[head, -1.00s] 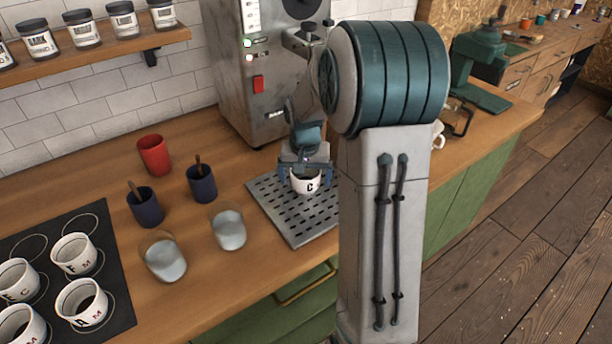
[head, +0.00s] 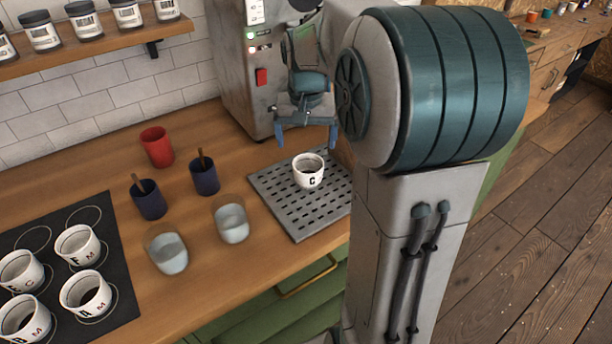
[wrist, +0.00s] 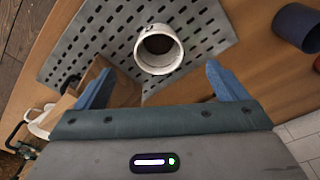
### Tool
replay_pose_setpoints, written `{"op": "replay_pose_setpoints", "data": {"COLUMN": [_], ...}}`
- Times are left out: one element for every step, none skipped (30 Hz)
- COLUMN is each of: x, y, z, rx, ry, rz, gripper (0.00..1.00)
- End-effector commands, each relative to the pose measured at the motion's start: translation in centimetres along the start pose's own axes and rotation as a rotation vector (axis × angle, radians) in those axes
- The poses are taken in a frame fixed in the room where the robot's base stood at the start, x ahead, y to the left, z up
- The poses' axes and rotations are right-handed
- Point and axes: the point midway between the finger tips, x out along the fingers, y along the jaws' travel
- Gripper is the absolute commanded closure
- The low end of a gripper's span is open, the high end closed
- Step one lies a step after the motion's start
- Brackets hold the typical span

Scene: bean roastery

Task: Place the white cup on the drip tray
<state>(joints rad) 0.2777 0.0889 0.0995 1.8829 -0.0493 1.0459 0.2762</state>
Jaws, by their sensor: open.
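The white cup (head: 308,171), marked with a dark letter C, stands upright on the perforated metal drip tray (head: 286,207) in the head view. In the wrist view the cup (wrist: 158,49) stands on the tray (wrist: 78,42), apart from the fingers. My gripper (head: 307,143) is open and empty above and behind the cup. Its two blue fingers (wrist: 158,82) are spread wide in the wrist view. Nothing is between them.
Left of the tray stand two glasses (head: 231,223), (head: 167,252), two dark blue cups (head: 204,178), (head: 149,200) and a red cup (head: 156,147). Several marked white cups sit on a black mat (head: 112,241). A grey machine (head: 240,100) stands behind the tray.

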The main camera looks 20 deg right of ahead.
Motion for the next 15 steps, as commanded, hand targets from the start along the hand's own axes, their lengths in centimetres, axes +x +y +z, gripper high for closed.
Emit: {"op": "replay_pose_setpoints", "data": {"x": [-0.6, -0.8, -1.1, -1.3, -1.5, -1.7, -1.7, -1.8, -1.7, -1.6, -1.6, -1.4, -1.2, -1.0, -0.8], "y": [-0.4, -0.5, -0.8, -0.8, -0.9, -1.0, -1.1, -1.0, -1.0, -0.9, -0.8, -0.8, -0.7, -0.6, -0.4], "z": [1.4, 2.3, 3.8, 5.0, 6.2, 7.8, 9.1, 10.3, 11.9, 13.1, 14.2, 15.5, 16.5, 17.3, 18.3], "rx": [-0.028, -0.045, -0.075, -0.096, -0.12, -0.151, -0.175, -0.198, -0.228, -0.25, -0.27, -0.297, -0.314, -0.332, -0.351], "ry": [0.01, 0.017, 0.025, 0.031, 0.039, 0.049, 0.055, 0.062, 0.071, 0.077, 0.083, 0.091, 0.096, 0.1, 0.106], "rz": [-0.003, -0.005, -0.007, -0.01, -0.013, -0.018, -0.022, -0.026, -0.033, -0.038, -0.043, -0.05, -0.054, -0.059, -0.065], "gripper": [0.07, 0.07, 0.07, 0.07, 0.07, 0.07, 0.07, 0.07, 0.07, 0.07, 0.07, 0.07, 0.07, 0.07, 0.07]}}
